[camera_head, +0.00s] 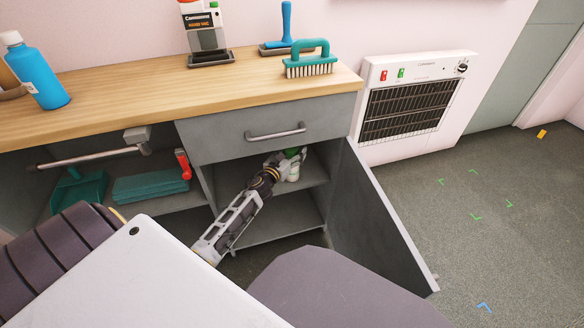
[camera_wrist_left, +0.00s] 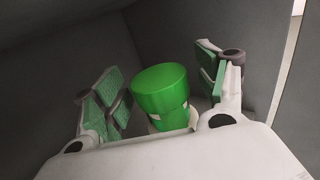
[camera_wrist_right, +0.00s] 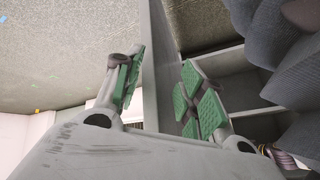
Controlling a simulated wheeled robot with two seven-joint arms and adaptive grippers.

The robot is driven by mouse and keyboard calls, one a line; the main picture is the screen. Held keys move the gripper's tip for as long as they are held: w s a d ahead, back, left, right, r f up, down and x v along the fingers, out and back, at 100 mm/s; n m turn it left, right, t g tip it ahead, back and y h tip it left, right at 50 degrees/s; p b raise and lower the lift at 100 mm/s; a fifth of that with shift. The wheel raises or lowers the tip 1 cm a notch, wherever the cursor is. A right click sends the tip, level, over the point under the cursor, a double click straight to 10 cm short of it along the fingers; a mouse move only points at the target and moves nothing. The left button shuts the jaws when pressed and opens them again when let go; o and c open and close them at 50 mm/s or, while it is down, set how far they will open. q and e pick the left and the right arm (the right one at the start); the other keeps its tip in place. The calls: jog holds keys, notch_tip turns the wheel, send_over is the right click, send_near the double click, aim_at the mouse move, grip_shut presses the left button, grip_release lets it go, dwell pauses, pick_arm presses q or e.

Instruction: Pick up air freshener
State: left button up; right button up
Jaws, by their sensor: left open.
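The air freshener (camera_wrist_left: 162,90) shows in the left wrist view as a green cap over a whitish body, standing inside the grey cabinet. My left gripper (camera_wrist_left: 160,80) is open, with one finger on each side of the cap. Gaps show between the pads and the cap. In the head view the left gripper (camera_head: 288,164) reaches into the open cabinet below the drawer, mostly hiding the air freshener. My right gripper (camera_wrist_right: 160,85) is open and empty in its wrist view, with the grey cabinet door beyond its fingers. The head view does not show the right gripper clearly.
The cabinet door (camera_head: 378,225) stands open on the right. The drawer (camera_head: 268,134) above is shut. A blue bottle (camera_head: 40,75), a hand wash bottle (camera_head: 205,35) and a teal brush (camera_head: 309,60) stand on the wooden counter. Teal cloths (camera_head: 150,188) lie on the left shelf.

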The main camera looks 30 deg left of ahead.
pick_arm(q)
jog(key=c, duration=1.6)
jog(key=shift+r, duration=0.1)
